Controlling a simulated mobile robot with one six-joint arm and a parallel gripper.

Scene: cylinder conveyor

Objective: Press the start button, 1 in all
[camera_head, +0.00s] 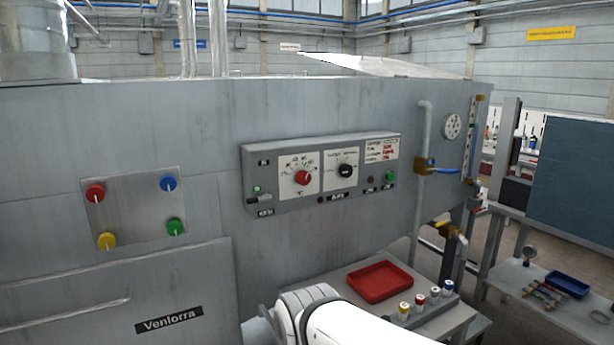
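A grey control box (225,165) is fixed to the front of a large grey machine. A small green round button (389,176) sits at its lower right, beside a dark round one (371,181). A red knob (303,177) and a black knob (345,171) sit on white dial plates. A small green light or button (257,189) is at the left end above a lever-like switch. The labels are too small to read, so I cannot tell which is marked start. My white arm shows at the bottom centre, below the box; my gripper is not in view.
A plate (134,211) with red, blue, yellow and green knobs is at left. A red tray (380,281) and several small capped containers stand on a low table at lower right.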

